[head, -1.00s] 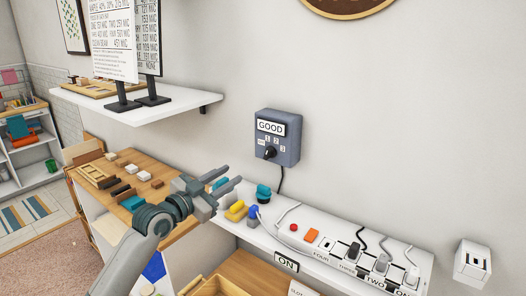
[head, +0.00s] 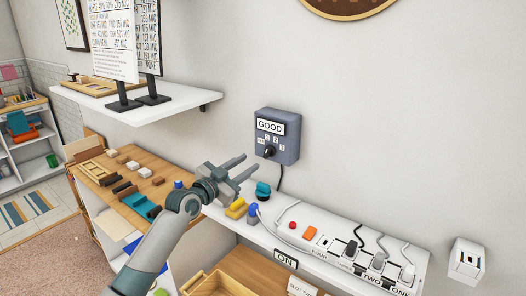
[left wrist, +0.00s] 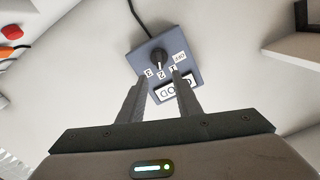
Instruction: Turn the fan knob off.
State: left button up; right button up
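The fan control is a blue-grey box (head: 278,136) on the wall with a "GOOD" label, small number labels 1, 2, 3 and a black knob (head: 268,151). My left gripper (head: 243,166) is open and empty, below and left of the box, with its fingers toward the wall. In the left wrist view the box (left wrist: 184,70) shows upside down beyond the two spread fingers (left wrist: 162,90). The knob (left wrist: 158,57) lies just beyond and between the fingertips, not touched. The right gripper is in neither view.
A white shelf (head: 150,115) with sign stands juts from the wall at upper left. Below the box, a white ledge (head: 330,262) carries a power strip, coloured buttons and cables. A wooden-topped bench (head: 122,207) with blocks stands at left. The wall around the box is clear.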

aim_at(266, 152)
pick_arm(q)
jog(key=x, duration=0.9)
jog(key=shift+w+d+p, duration=0.1)
jog(key=shift+p, duration=0.25)
grip_shut()
